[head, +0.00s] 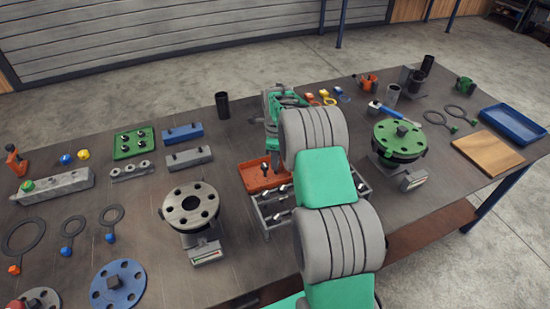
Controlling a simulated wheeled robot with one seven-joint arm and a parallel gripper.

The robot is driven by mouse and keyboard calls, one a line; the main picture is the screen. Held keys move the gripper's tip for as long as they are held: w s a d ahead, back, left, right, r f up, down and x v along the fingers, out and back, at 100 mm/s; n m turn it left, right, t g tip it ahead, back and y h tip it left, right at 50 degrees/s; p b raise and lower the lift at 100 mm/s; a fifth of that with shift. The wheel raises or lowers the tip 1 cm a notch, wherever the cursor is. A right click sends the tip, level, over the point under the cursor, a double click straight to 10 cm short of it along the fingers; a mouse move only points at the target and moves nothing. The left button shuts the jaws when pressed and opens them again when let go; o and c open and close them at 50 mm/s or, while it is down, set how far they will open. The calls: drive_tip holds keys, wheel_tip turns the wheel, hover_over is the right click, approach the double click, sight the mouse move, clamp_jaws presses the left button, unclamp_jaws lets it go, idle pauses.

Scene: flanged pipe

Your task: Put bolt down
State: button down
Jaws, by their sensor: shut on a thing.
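My gripper (273,154) points down over the orange tray (250,183), behind my own grey and green arm. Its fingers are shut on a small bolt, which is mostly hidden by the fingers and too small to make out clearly. Several bolts with pale heads (283,189) show at the metal rack (266,221) just in front of the tray. My arm covers the rack's middle and part of the tray's right side. I cannot tell whether the held bolt touches the tray.
A grey flanged pipe (190,207) stands left of the rack, and a green flange (399,138) stands to the right. A green tray (136,141), a blue tray (513,123) and a wooden board (487,152) lie farther out. Gaskets lie at both sides.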

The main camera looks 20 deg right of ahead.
drive_tip(key=shift+f, duration=0.1)
drive_tip(key=c, duration=1.2)
unclamp_jaws()
drive_tip(key=shift+o, duration=0.2)
drive_tip(key=s+a+r+n+t+b, duration=0.1)
drive_tip(key=s+a+r+n, duration=0.15)
drive_tip(key=r, duration=0.65)
drive_tip(key=s+a+r+n+b, duration=0.1)
drive_tip(key=s+a+r+n, duration=0.15)
drive_tip(key=r, duration=0.65)
drive_tip(key=s+a+f+n+t, duration=0.1)
drive_tip(key=s+a+n, duration=0.3)
drive_tip(key=s+n, duration=0.5)
drive_tip(key=s+a+n+t, duration=0.2)
drive_tip(key=s+a+n, duration=0.2)
drive_tip(key=s+n, duration=0.6)
drive_tip(key=s, duration=0.3)
drive_tip(key=shift+s+f, duration=0.2)
drive_tip(key=shift+f, duration=0.2)
drive_tip(key=shift+a, duration=0.1)
drive_tip(key=shift+c, duration=0.2)
